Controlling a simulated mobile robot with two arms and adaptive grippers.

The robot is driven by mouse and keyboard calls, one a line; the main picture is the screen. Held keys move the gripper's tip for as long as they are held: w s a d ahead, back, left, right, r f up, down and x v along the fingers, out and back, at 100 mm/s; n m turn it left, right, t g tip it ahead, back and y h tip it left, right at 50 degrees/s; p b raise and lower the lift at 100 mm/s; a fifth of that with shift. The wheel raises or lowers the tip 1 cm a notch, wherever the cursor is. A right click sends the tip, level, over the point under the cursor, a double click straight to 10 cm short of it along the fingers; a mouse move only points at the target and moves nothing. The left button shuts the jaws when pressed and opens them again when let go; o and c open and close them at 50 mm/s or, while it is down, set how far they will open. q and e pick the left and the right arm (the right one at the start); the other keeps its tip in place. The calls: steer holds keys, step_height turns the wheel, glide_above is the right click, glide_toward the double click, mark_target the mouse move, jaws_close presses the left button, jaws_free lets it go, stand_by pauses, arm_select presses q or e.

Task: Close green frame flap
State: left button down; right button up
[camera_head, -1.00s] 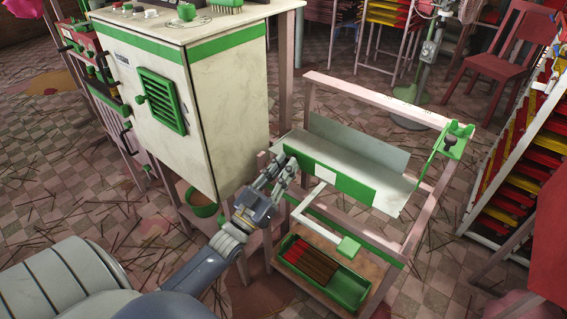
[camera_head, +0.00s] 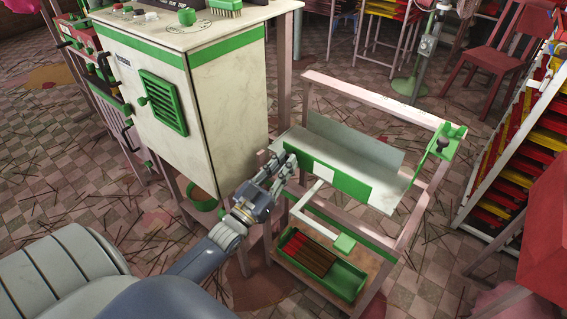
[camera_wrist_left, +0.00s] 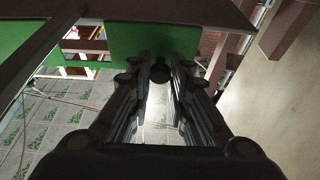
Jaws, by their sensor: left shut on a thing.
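The frame (camera_head: 375,98) is a pink wooden stand with green parts, right of centre in the head view. Its flap (camera_head: 347,184) is a green strip with a white patch, along the front of a pale metal tray (camera_head: 385,190). My left gripper (camera_head: 286,160) is at the left end of the green strip. In the left wrist view the green panel (camera_wrist_left: 132,42) lies just beyond the fingers. The left gripper (camera_wrist_left: 160,72) is shut on a small dark round knob there, partly hidden by the fingers. My right gripper is not in view.
A white and green cabinet (camera_head: 228,100) stands close left of my left gripper. A green tray of incense sticks (camera_head: 345,278) sits on the stand's lower shelf. A red object (camera_head: 545,225) is at the right edge. Sticks litter the tiled floor.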

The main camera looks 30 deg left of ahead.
arm_select(q)
steer(key=c, duration=1.5)
jaws_free()
steer(key=shift+o, duration=0.2)
steer(key=d+v, duration=0.1)
steer(key=v, duration=1.1)
steer(key=shift+a, duration=0.5)
